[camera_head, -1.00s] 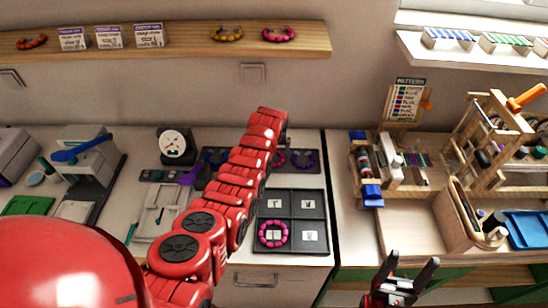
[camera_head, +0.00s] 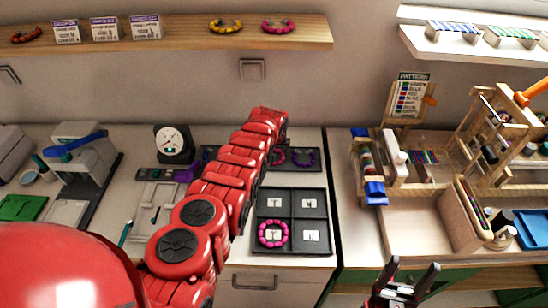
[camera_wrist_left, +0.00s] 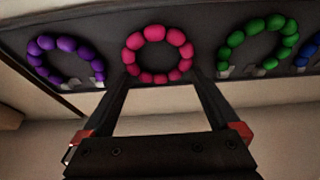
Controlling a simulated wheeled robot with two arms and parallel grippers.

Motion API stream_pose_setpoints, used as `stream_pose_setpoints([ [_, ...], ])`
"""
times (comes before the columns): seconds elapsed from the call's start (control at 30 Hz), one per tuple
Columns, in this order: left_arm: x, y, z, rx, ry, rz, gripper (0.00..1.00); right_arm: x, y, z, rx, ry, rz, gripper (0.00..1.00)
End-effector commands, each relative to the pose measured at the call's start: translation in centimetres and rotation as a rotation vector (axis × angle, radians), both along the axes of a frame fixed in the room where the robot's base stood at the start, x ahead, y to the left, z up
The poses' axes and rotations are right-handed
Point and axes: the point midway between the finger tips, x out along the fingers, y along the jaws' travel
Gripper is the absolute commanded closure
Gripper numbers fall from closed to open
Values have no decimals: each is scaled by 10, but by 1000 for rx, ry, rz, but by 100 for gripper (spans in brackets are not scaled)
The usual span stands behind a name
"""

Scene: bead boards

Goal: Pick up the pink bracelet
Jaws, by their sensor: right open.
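A pink bracelet (camera_wrist_left: 158,52) lies on a dark display strip (camera_wrist_left: 205,45), between a purple bracelet (camera_wrist_left: 66,62) and a green bracelet (camera_wrist_left: 258,45) in the left wrist view. My left gripper (camera_wrist_left: 160,78) is open, with its fingertips apart at the near edge of the pink bracelet; I cannot tell if they touch it. In the head view my left arm hides this gripper and part of the strip; part of the pink bracelet (camera_head: 279,158) shows beside the arm. My right gripper (camera_head: 412,266) is open and empty at the bottom right.
Another pink bracelet (camera_head: 273,234) lies in a compartment of the dark tray (camera_head: 290,218) in front of the strip. A shelf (camera_head: 190,38) with bracelets and cards hangs above. A dial scale (camera_head: 174,144) stands left of my arm. Wooden racks (camera_head: 500,150) fill the right counter.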

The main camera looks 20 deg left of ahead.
Motion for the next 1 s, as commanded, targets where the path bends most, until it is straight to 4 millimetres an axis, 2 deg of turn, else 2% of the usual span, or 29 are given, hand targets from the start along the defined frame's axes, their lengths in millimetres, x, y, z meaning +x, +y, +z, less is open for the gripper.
stream_pose_setpoints([
  [0.03, 0, 0, -1, 0, 1, 0, 45, 0, 0, 0, 0, 0, 0, 31],
  [0.1, 0, 0, -1, 0, 1, 0, 58, 0, 0, 0, 0, 0, 0, 31],
  [0.13, 0, 0, 0, 0, 1, 0, 59, 0, 0, 0, 0, 0, 0, 31],
  [0.37, 0, 0, 0, 0, 1, 0, 59, 0, 0, 1, 0, 0, 0, 31],
  [0.57, 0, 0, 15, 0, 1, 0, 59, 0, 0, 15, 0, 0, 0, 31],
  [0.73, 0, 0, 51, -1, 0, 1, 59, 0, 0, 49, 0, 0, 0, 31],
  [1.0, -34, -3, 53, -1, 4, 1, 59, 0, 0, 132, 0, 0, 0, 31],
])
